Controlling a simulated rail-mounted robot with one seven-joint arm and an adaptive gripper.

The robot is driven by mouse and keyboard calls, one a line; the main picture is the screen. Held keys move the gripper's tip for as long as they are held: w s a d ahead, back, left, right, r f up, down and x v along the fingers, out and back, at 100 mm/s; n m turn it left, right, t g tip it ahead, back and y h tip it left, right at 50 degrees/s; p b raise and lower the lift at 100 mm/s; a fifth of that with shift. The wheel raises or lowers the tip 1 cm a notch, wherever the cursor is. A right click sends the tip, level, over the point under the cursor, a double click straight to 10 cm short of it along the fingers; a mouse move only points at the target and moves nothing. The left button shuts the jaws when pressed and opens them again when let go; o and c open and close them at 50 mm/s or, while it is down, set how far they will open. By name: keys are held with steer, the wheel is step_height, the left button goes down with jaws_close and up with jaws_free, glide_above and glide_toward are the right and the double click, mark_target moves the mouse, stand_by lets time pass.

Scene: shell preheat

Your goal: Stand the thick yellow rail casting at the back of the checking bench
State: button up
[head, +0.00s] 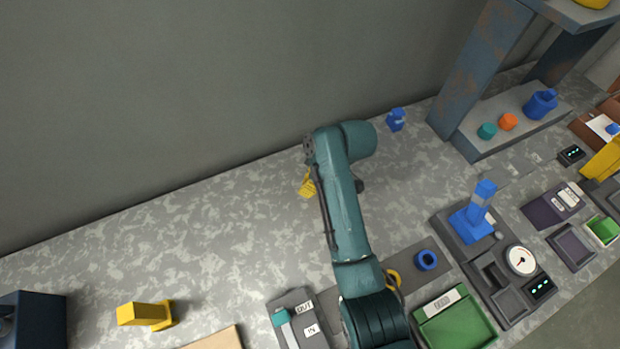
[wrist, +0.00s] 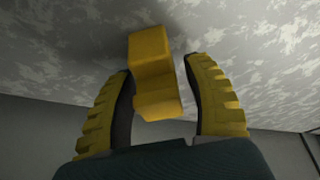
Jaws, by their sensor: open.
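My gripper (head: 307,187) is low over the mottled grey bench (head: 215,225), near the back wall. In the wrist view my gripper (wrist: 161,65) is open, with ridged yellow fingers on either side of a stepped yellow casting (wrist: 153,65). The casting is between the pads, with a gap visible at the right; contact at the left is unclear. Its far end is near the bench surface; whether it touches is unclear. In the head view it cannot be told apart from the yellow fingers. Another yellow casting (head: 145,315) lies at the front left of the bench.
A small blue part (head: 396,120) stands by the wall, right of my arm. A rusty blue-grey stand (head: 480,70) is farther right. A blue post fixture (head: 478,215), dial gauge (head: 521,260) and green tray (head: 455,322) are at the right front.

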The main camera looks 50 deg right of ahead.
steer(key=p+v, duration=0.3)
steer(key=v, duration=0.9)
steer(key=shift+r, duration=0.2)
steer(key=shift+w, duration=0.15)
steer(key=w+a+r+m+t+h, duration=0.1)
steer(key=w+a+r+t+h, duration=0.1)
steer(key=w+a+r+t, duration=0.6)
steer(key=w+a+r+m+t+h, duration=0.1)
steer(key=w+a+r+m+t, duration=0.3)
steer(key=r, duration=0.7)
steer(key=s+a+r+t, duration=0.3)
steer(key=s+a+r, duration=0.2)
steer(key=r, duration=0.3)
steer(key=s+a+r+t, duration=0.3)
steer(key=s+a+r, duration=0.3)
steer(key=r, duration=0.2)
steer(key=shift+a+r+y, duration=0.15)
steer(key=shift+r+y, duration=0.25)
